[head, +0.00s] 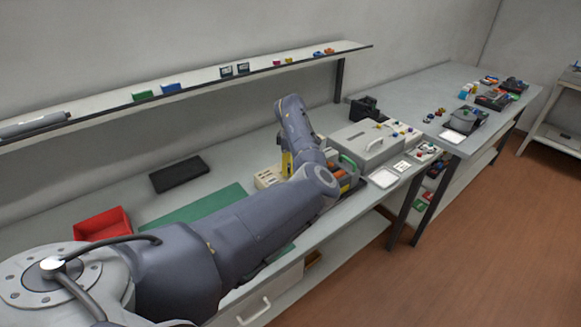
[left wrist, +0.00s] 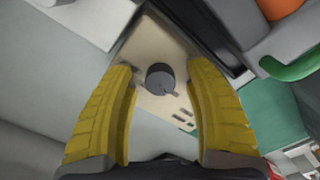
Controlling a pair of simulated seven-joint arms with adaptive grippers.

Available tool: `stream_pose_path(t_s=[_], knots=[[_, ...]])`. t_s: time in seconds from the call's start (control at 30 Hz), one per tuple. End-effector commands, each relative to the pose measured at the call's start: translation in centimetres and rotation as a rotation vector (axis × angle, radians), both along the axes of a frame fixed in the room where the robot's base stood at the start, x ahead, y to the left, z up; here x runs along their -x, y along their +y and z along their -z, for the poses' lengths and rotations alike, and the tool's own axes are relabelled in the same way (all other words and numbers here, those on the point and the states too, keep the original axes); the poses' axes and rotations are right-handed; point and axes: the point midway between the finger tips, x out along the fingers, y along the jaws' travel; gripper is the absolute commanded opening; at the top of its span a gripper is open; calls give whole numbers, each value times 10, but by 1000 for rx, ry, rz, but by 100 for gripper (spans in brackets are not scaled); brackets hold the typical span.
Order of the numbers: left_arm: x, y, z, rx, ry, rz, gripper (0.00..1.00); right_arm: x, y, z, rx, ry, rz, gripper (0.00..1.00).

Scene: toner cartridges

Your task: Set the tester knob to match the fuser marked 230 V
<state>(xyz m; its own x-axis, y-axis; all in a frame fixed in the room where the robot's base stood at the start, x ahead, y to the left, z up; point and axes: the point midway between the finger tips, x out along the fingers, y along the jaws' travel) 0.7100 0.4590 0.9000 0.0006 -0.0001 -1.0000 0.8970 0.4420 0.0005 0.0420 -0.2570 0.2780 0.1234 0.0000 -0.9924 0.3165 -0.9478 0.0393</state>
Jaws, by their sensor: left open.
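The tester is a beige box (head: 268,178) on the bench, partly hidden by my left arm in the head view. In the left wrist view its beige panel (left wrist: 150,50) carries a dark grey round knob (left wrist: 160,78) and several small slots. The knob's setting is too small to read. My left gripper (left wrist: 165,85) is open, its two yellow fingers on either side of the knob in the picture; I cannot tell whether they touch it. In the head view a yellow finger (head: 286,163) shows at the tester. I cannot make out a fuser marked 230 V. My right gripper is not in view.
A green mat (head: 205,205), a red bin (head: 102,223) and a black tray (head: 179,174) lie on the bench to the left. A grey case (head: 368,148) stands right of the tester. A shelf (head: 200,80) with small boxes runs above. An orange part and green handle (left wrist: 292,67) are close by.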

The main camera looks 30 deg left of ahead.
Motion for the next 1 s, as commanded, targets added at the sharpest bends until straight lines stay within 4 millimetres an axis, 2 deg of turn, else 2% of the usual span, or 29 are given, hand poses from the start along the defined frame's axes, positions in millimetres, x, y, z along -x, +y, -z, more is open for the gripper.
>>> stream_pose_path(t_s=[0.2, 0.63, 1.0], knots=[[0, 0, 0, 0, 0, 0, 51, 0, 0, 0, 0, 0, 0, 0], [0, 0, 0, 0, 0, 0, 1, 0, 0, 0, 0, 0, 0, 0], [0, 0, 0, 0, 1, 37, 0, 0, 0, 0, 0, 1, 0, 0]])
